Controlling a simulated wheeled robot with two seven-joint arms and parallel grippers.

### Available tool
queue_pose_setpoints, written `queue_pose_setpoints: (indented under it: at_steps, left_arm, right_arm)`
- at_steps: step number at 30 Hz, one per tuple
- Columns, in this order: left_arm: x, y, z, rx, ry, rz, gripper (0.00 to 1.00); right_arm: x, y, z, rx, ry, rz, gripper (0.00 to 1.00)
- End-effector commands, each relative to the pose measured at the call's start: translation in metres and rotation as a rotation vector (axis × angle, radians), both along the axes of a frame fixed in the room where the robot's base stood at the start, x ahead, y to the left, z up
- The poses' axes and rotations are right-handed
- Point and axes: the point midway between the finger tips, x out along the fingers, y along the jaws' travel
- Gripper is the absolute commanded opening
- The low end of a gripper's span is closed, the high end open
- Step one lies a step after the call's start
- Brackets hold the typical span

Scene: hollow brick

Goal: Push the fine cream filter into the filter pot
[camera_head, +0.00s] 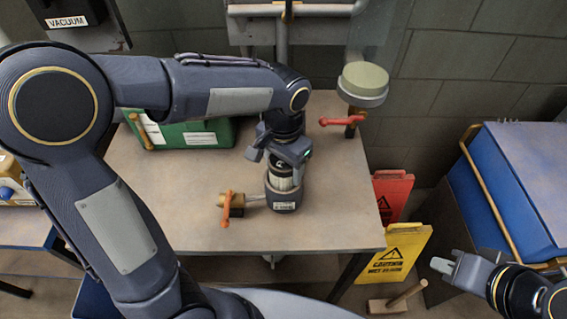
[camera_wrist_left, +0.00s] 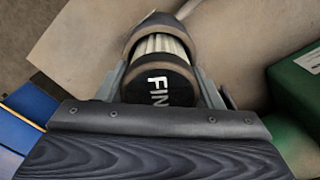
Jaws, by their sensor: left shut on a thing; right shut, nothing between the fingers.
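The fine cream filter (camera_head: 281,184) has pleated cream sides and a black cap, and stands partly inside the dark grey filter pot (camera_head: 284,204) on the table. In the left wrist view, the filter's black cap (camera_wrist_left: 158,85) shows the letters "FIN", and the pot's rim (camera_wrist_left: 150,22) surrounds the far end of the pleats. My left gripper (camera_head: 283,163) is above the pot, shut on the filter, with a finger on each side of the cap. My right gripper (camera_head: 447,267) is shut and empty at the lower right, away from the table. How deep the filter sits is hard to tell.
An orange-handled valve (camera_head: 228,207) joins the pot's left side. A green box (camera_head: 195,134) stands behind left, and a red-handled valve (camera_head: 343,121) behind right. Yellow (camera_head: 400,254) and red (camera_head: 393,193) floor signs and a blue cart (camera_head: 515,190) stand right. The table front (camera_head: 325,232) is clear.

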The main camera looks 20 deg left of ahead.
Motion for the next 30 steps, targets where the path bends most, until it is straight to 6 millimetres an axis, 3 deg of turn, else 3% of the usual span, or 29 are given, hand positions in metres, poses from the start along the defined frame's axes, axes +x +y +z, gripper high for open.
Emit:
queue_pose_setpoints:
  at_steps: [23,24,30]
  left_arm:
    - [0.000,0.000,-0.015,0.000,0.000,0.000,0.33]
    - [0.000,0.000,-0.015,0.000,0.000,0.000,0.62]
    - [-0.001,-0.001,-0.015,0.000,0.001,-0.001,0.86]
  right_arm:
    - [0.000,0.000,-0.011,0.000,0.000,0.000,0.00]
    - [0.000,0.000,-0.011,0.000,0.000,0.000,0.00]
    - [0.000,0.000,-0.010,0.000,0.000,0.000,0.00]
